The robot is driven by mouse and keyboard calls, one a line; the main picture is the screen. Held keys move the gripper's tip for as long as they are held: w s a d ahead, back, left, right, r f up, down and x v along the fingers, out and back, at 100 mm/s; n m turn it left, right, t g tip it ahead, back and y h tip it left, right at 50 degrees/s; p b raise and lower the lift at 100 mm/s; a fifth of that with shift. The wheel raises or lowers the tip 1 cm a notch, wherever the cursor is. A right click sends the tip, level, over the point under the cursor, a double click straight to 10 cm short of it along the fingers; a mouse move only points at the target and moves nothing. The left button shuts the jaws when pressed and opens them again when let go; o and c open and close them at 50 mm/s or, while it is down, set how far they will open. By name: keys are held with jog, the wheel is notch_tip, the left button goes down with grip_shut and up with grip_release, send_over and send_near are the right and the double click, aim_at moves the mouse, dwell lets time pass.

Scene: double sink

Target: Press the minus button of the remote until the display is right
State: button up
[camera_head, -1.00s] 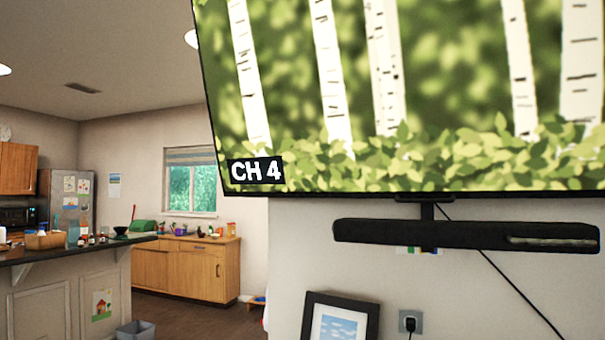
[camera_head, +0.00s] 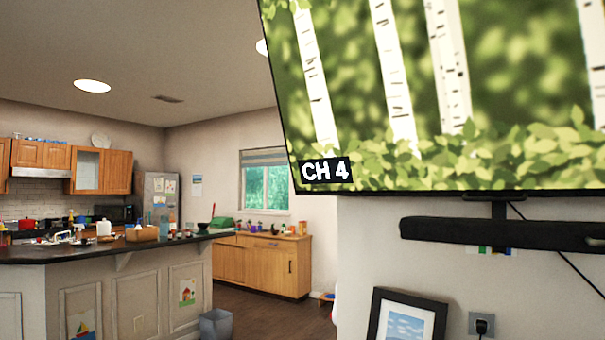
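A large television (camera_head: 520,110) fills the upper right of the head view. It shows a picture of birch trunks and green leaves. A black label on its lower left is the channel display (camera_head: 327,172) and reads "CH 4". The remote and its minus button are not in view. My gripper is not in view either.
A black soundbar (camera_head: 500,233) hangs below the television. A framed picture (camera_head: 408,318) and a wall outlet with a plug (camera_head: 482,325) are below it. At left are a kitchen counter (camera_head: 95,250), wooden cabinets (camera_head: 265,265) and a grey bin (camera_head: 216,325). Dark floor lies between.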

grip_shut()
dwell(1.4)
